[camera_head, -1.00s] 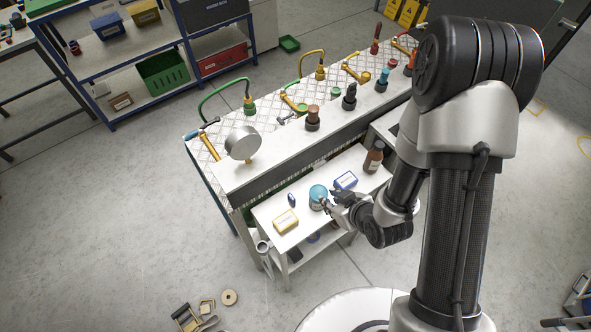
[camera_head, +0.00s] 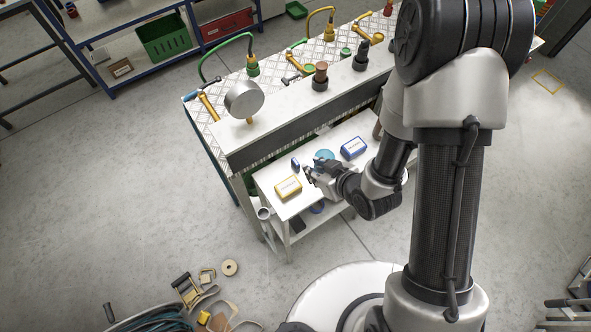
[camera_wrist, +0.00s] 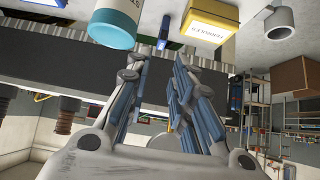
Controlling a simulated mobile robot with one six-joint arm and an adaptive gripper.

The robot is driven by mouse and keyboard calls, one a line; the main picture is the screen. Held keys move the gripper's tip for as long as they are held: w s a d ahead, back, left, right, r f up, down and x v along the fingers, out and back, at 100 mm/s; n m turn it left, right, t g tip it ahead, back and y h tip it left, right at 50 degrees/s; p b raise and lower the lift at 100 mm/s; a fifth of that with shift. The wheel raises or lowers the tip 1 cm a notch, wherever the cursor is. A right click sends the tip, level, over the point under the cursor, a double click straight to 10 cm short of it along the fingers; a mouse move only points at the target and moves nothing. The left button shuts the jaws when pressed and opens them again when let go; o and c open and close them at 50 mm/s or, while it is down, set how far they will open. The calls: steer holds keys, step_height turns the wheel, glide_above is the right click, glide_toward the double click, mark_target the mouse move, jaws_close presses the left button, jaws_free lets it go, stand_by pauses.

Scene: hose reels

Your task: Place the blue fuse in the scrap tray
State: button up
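The blue fuse appears to be the small dark blue piece (camera_head: 295,163) standing on the low white table, between a cyan can (camera_head: 323,156) and a yellow box (camera_head: 288,187). In the wrist view the blue piece (camera_wrist: 163,33) shows beyond the fingertips, roughly in line with the gap between them. My gripper (camera_head: 307,173) is close to it, in front of the can. In the wrist view my gripper's fingers (camera_wrist: 161,72) are spread, with nothing between them.
A blue box (camera_head: 353,148) lies on the low table to the right. A blue-framed shelf stands at back left. A hose coil (camera_head: 165,322) and loose pieces lie on the floor in front.

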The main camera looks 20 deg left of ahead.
mark_target(296, 163)
steer(key=b+x, duration=0.5)
steer(key=x, duration=0.1)
steer(key=shift+w+a+f, duration=0.15)
steer(key=shift+f, duration=0.05)
steer(key=b+x, duration=0.1)
steer(key=x, duration=0.4)
steer(key=shift+a+f, duration=0.1)
steer(key=shift+a, duration=0.05)
steer(key=shift+c, duration=0.4)
jaws_close()
